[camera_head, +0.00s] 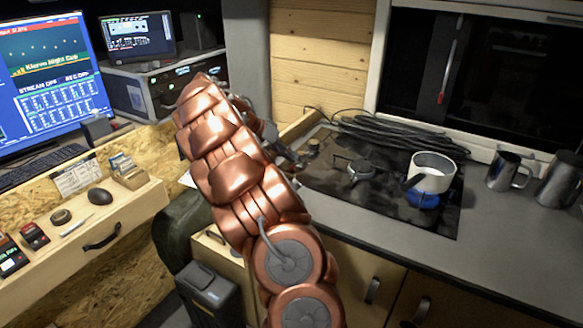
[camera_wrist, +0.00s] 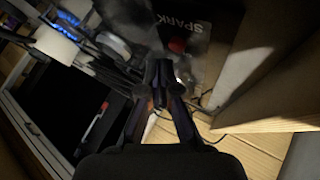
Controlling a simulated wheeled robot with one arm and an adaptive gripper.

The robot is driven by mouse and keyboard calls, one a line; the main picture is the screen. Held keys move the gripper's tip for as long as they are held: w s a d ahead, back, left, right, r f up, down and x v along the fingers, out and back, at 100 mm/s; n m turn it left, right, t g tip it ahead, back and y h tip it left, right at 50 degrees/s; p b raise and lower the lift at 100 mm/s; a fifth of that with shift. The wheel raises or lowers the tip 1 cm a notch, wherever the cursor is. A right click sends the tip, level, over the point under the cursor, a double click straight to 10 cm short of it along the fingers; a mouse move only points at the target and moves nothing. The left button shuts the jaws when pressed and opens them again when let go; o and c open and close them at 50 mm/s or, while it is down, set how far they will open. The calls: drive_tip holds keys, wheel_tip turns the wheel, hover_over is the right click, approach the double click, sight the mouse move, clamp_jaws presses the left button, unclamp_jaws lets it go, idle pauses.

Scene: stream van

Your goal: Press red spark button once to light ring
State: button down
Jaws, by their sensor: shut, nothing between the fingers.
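The red spark button (camera_wrist: 177,45) shows in the wrist view just beyond my fingertips, below the white SPARK lettering (camera_wrist: 184,15) on a dark panel. My gripper (camera_wrist: 163,66) is shut and empty, pointing towards the button; I cannot tell whether it touches it. In the head view my gripper (camera_head: 292,158) is at the left edge of the black hob (camera_head: 400,208), partly hidden by my copper arm. The button is not clear in that view. The left burner (camera_head: 361,169) shows no flame. Blue flame (camera_head: 422,199) shows at the right ring, under a white pot (camera_head: 432,172).
A coiled black hose (camera_head: 400,133) lies behind the hob. Metal mugs (camera_head: 508,171) stand on the counter at right. A wooden edge (camera_wrist: 270,110) is close by my gripper in the wrist view. A desk with monitors (camera_head: 45,75) is at left.

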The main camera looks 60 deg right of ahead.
sight(289, 167)
drive_tip(key=shift+r, duration=0.1)
drive_tip(key=shift+r+p, duration=0.6)
drive_tip(key=shift+r, duration=1.8)
